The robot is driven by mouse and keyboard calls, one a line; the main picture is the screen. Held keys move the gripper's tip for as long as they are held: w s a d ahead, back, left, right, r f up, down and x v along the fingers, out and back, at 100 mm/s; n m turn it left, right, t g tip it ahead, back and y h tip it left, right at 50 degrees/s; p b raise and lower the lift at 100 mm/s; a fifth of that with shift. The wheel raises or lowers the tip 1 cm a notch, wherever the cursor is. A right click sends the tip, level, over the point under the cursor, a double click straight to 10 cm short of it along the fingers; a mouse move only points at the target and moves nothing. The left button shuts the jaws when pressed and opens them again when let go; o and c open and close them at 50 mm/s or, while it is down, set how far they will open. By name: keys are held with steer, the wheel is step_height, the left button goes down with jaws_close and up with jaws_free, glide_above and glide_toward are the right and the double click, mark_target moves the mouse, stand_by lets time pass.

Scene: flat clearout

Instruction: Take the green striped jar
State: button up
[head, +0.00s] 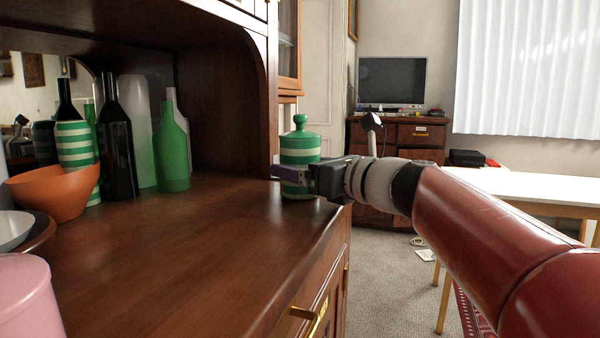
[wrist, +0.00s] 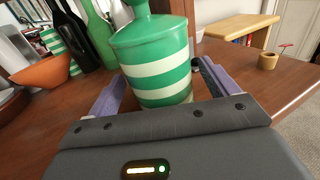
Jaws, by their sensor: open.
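The green striped jar (head: 300,150) stands upright on the wooden sideboard top near its right front edge, with a knobbed green lid and pale bands. My gripper (head: 283,176) reaches it from the right, partly in front of its lower body. In the wrist view the jar (wrist: 155,62) stands between the two purple fingers of my gripper (wrist: 158,90). The fingers are open, one on each side of the jar. Whether either finger touches it I cannot tell. The jar's base is hidden behind the gripper in the wrist view.
On the sideboard (head: 190,260) stand an orange bowl (head: 50,192), a green bottle (head: 173,150), a black bottle (head: 117,150) and another green striped vessel (head: 75,145). A pink container (head: 25,300) is at near left. The middle of the top is clear.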

steer(key=shift+x, duration=0.9)
steer(key=shift+c, duration=0.5)
steer(key=c, duration=1.1)
